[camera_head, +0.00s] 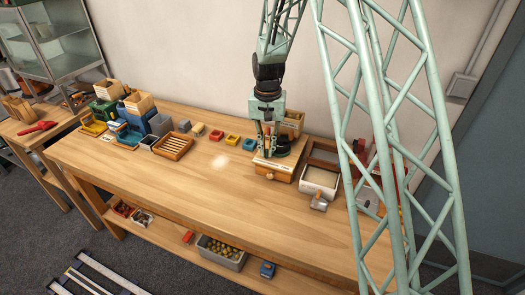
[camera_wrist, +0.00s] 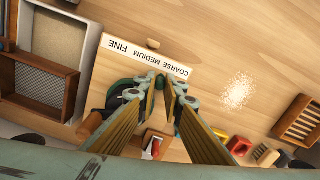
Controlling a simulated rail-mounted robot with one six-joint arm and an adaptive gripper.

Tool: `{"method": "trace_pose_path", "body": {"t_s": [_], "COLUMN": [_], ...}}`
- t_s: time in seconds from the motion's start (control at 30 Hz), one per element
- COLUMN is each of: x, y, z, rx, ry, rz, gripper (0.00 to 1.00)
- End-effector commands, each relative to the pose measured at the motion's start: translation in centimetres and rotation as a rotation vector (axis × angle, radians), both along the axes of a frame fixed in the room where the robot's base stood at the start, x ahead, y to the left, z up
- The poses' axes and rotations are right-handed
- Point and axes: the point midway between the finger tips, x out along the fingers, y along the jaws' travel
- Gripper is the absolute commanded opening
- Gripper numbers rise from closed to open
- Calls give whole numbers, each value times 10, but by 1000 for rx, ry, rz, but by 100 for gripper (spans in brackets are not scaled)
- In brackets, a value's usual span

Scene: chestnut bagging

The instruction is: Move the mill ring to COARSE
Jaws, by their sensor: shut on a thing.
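The wooden mill (camera_head: 276,168) stands on the bench with a pale label strip (camera_wrist: 148,56) along its front edge. In the wrist view the strip reads, upside down, FINE at the left, MEDIUM in the middle and COARSE at the right. The dark mill ring (camera_wrist: 123,91) sits on top, mostly hidden behind my fingers. My gripper (camera_wrist: 165,79) reaches down to the mill and is shut on part of the ring; its tips lie beside the strip between MEDIUM and COARSE. In the head view my gripper (camera_head: 267,151) covers much of the ring.
A wooden-framed sieve (camera_wrist: 38,82) and a pale-lined tray (camera_head: 320,180) stand right of the mill in the head view. A patch of pale powder (camera_head: 220,161) lies left of it. Small coloured bins (camera_head: 232,138) and a slatted tray (camera_head: 173,146) stand farther left. The front bench middle is clear.

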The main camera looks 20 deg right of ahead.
Motion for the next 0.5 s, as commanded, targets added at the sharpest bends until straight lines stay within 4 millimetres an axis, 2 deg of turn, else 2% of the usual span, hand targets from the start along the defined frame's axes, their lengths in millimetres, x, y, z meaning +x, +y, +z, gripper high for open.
{"method": "trace_pose_path", "body": {"t_s": [0.3, 0.33, 0.4, 0.5], "x": [2, 2, 2, 2], "y": [0, 0, 0, 0], "z": [1, 1, 1, 1], "rx": [1, 1, 1, 0], "ry": [-4, -4, -4, -3], "rz": [-1, -1, -1, -1], "gripper": [0, 9, 15, 15]}}
